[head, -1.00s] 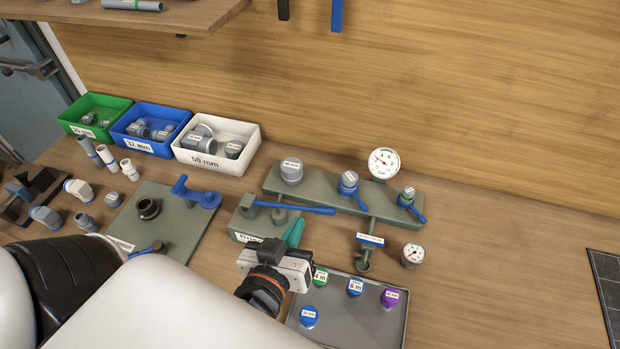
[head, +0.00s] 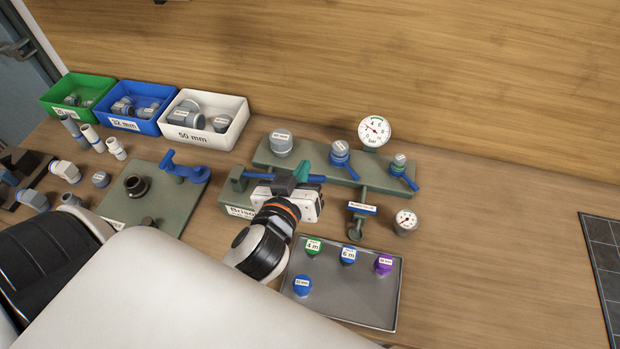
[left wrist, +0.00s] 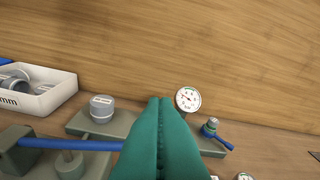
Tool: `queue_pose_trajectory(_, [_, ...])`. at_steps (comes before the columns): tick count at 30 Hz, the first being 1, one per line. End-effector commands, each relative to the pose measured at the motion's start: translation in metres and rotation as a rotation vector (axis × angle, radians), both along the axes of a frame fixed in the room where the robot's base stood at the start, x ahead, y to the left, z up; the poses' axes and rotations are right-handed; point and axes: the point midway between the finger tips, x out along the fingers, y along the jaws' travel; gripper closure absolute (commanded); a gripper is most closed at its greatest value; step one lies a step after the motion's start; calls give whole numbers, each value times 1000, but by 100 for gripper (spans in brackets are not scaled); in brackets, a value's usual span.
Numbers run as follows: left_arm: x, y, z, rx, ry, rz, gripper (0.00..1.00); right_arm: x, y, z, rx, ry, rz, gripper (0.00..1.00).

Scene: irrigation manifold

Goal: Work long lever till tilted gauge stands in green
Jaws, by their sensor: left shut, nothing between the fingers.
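The long blue lever (head: 258,176) lies about level along the front of the manifold (head: 265,154), in a grey-green pump block (head: 232,193). My left gripper (head: 302,171), teal-tipped and shut, is at its right part and covers some of it; contact cannot be told. In the left wrist view the lever (left wrist: 75,144) runs in from the left and passes behind the shut fingertips (left wrist: 160,102). The round white gauge (head: 374,131) at the manifold's back has a green band at top; its needle points left, outside the green. It also shows in the wrist view (left wrist: 188,99). My right gripper is not in view.
A smaller gauge (head: 405,221) stands at the right. Two short blue valve handles (head: 346,165) (head: 405,178) sit on the manifold. A grey tray (head: 345,300) with several labelled caps lies in front. Fitting bins (head: 205,140) stand at left. Table at right is mostly clear.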

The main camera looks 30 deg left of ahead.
Motion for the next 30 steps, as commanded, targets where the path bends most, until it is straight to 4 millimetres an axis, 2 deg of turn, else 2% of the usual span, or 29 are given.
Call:
queue_pose_trajectory(1, [11, 2, 3, 3, -1, -1, 100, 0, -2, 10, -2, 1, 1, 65])
queue_pose_trajectory(3, [20, 3, -6, 1, 5, -1, 100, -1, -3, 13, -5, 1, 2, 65])
queue_pose_trajectory(6, [18, -2, -24, -2, 7, -1, 100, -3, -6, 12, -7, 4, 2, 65])
queue_pose_trajectory(10, [19, -5, -37, -2, 5, 0, 100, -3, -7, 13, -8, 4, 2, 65])
queue_pose_trajectory(23, [19, -6, -43, -3, 2, -1, 100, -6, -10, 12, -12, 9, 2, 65])
queue_pose_trajectory(26, [19, -8, -49, 12, 6, 0, 100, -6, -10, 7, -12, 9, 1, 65])
queue_pose_trajectory(30, [21, -14, -75, 106, 32, 4, 100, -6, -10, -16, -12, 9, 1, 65])
